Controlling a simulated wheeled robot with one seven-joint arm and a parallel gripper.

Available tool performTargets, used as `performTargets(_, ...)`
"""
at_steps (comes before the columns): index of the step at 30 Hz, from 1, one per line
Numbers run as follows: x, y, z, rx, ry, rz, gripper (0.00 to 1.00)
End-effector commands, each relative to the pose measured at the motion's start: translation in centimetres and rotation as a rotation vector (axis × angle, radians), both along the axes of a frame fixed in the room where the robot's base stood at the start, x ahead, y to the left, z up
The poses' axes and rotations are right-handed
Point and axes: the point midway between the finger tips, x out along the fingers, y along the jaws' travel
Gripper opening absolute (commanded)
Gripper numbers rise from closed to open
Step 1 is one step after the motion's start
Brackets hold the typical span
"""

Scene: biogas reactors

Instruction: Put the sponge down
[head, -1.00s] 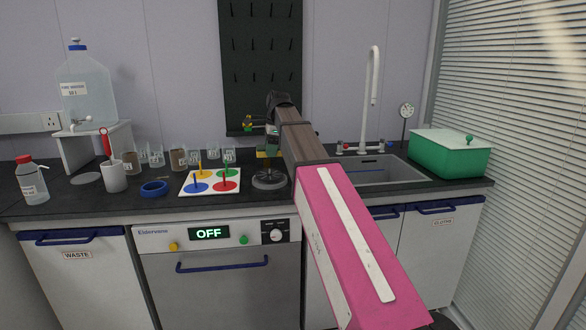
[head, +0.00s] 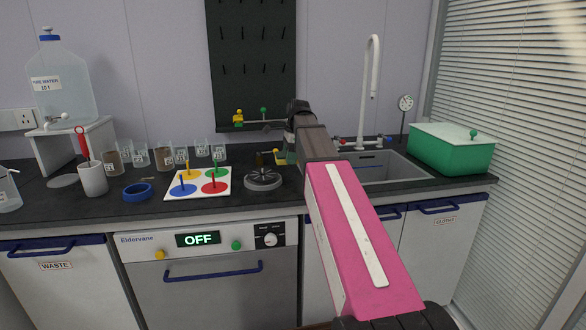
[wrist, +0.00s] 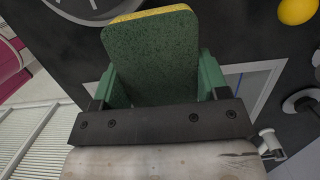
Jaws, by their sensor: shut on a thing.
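The sponge (wrist: 152,52) is green with a yellow layer along its far edge. In the wrist view my gripper (wrist: 158,75) is shut on it, with a green finger at each side. I cannot tell how far the sponge is above the counter.
The sink (head: 378,166) with its tall tap (head: 371,90) lies right of my gripper. A round dark spoked disc (head: 263,180) and a white board with coloured circles (head: 200,196) lie to the left. A green box (head: 450,152) stands at the right. Several glasses line the back left.

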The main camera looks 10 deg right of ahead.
Motion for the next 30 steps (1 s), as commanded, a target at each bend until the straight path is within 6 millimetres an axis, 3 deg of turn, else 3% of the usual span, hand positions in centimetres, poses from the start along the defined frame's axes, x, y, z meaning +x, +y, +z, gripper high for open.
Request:
performTargets(8, -0.3, -1.3, -1.2, 0.000, 0.000, 0.001, 0.42)
performTargets(17, -0.3, -1.3, -4.7, 0.000, 0.001, 0.000, 0.42)
performTargets(29, -0.3, -1.3, -5.1, 0.000, 0.000, 0.000, 0.42)
performTargets(30, -0.3, -1.3, -5.1, 0.000, -0.001, 0.000, 0.81)
